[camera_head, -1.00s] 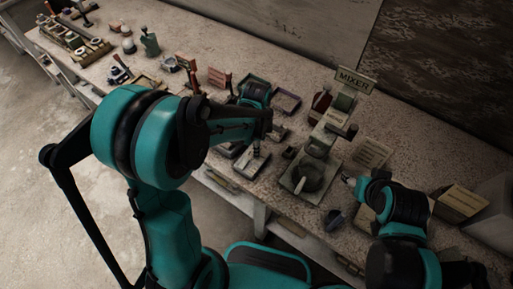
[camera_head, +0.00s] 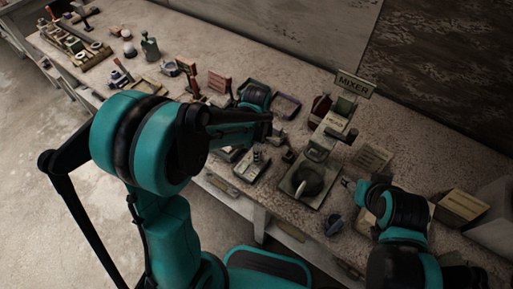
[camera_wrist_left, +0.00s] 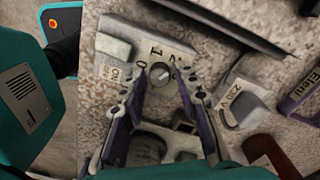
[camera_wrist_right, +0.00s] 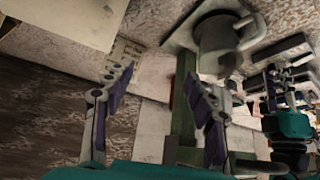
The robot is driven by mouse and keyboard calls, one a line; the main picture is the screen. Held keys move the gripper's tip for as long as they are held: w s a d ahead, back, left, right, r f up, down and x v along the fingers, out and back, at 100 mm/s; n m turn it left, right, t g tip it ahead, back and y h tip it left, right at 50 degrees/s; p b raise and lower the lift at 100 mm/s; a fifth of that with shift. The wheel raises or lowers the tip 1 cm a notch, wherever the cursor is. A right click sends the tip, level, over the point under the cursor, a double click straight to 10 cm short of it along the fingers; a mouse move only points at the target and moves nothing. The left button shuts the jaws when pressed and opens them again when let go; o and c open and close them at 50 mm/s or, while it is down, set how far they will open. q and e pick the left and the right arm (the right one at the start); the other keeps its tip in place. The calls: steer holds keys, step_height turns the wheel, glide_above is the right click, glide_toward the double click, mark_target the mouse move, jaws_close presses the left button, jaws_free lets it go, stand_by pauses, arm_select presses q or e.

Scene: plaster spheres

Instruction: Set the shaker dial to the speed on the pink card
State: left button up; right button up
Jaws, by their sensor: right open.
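The shaker control box (camera_wrist_left: 117,34) shows in the left wrist view, with a green-grey switch marked on and off. Its round dial (camera_wrist_left: 160,73) has the numbers 0 and 1 beside it, and another figure is partly hidden. My left gripper (camera_wrist_left: 160,85) is over the box, its fingertips on either side of the dial. I cannot tell if they touch it. In the head view my left gripper (camera_head: 258,155) is partly hidden by my arm. A reddish-pink card (camera_head: 218,82) stands on the bench; its text is too small to read. My right gripper (camera_wrist_right: 160,80) is open and empty.
The mixer (camera_head: 318,150) with a grey cup (camera_head: 308,181) stands right of the left gripper, close to my right gripper. The cup also shows in the right wrist view (camera_wrist_right: 215,45). A small labelled block (camera_wrist_left: 243,104) lies right of the dial box. Several bottles and trays crowd the bench.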

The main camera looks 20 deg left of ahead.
arm_select(q)
step_height(320, 180, up, 12)
steer(key=shift+w, duration=0.15)
stand_by(0.7)
steer(key=s+a+n+t, duration=0.2)
steer(key=s+n+t, duration=0.1)
steer(key=s+n, duration=0.2)
steer(key=s+a+r+n+t, duration=0.1)
steer(key=s+n+t, duration=0.3)
steer(key=n, duration=0.6)
steer(key=shift+s+a+r+t, duration=0.2)
steer(key=shift+s+a+t, duration=0.1)
steer(key=shift+s+a, duration=0.65)
steer(key=shift+d, duration=0.1)
